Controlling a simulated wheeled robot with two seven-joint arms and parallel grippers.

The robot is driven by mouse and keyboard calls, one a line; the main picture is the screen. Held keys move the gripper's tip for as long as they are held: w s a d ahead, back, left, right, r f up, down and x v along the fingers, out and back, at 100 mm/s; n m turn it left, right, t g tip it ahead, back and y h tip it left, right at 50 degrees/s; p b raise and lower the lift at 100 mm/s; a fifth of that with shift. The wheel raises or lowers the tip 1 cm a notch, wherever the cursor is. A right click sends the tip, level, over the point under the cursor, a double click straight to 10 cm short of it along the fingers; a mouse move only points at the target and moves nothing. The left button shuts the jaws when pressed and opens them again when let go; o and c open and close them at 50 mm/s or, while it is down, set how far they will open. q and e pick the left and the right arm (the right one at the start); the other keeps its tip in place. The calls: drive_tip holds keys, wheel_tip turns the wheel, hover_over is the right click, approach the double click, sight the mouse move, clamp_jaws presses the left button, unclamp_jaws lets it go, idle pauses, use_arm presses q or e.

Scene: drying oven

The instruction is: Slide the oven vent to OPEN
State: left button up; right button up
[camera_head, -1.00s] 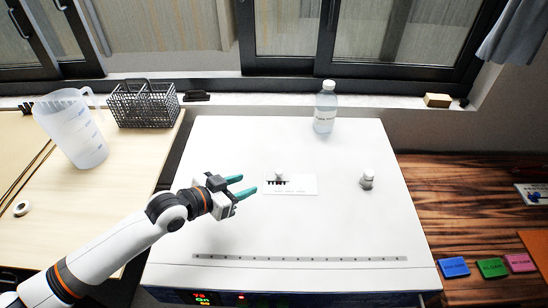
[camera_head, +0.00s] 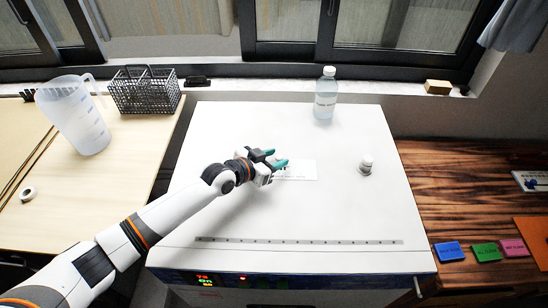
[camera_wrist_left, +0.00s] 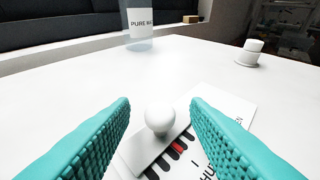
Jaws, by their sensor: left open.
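The white oven (camera_head: 330,215) has a label plate (camera_head: 303,170) on its top. In the left wrist view the vent slider's round white knob (camera_wrist_left: 160,117) stands on a white strip over the plate (camera_wrist_left: 222,108), with black marks and one red mark beside it. My left gripper (camera_head: 279,158) is open, with teal fingers. In the left wrist view its fingers (camera_wrist_left: 160,118) lie on either side of the knob, apart from it. In the head view the gripper hides the knob. My right gripper is not in view.
A labelled clear bottle (camera_head: 325,93) stands at the oven's back edge. A small white capped piece (camera_head: 366,165) stands right of the plate. A jug (camera_head: 78,118) and wire basket (camera_head: 145,92) are on the left table. The oven top in front is clear.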

sight(297, 168)
use_arm(q)
drive_tip(key=shift+c, duration=0.5)
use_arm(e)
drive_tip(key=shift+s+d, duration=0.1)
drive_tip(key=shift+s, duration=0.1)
use_arm(q)
clamp_jaws()
drive_tip(key=d, duration=0.6)
drive_tip(key=shift+d, duration=0.25)
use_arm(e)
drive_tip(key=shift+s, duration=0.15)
use_arm(q)
drive_tip(key=shift+a, duration=0.1)
drive_tip(key=shift+c, duration=1.2)
unclamp_jaws()
drive_tip(key=o, duration=0.3)
drive_tip(key=shift+d, duration=0.25)
drive_tip(key=shift+o, duration=0.2)
drive_tip(key=shift+a, duration=0.1)
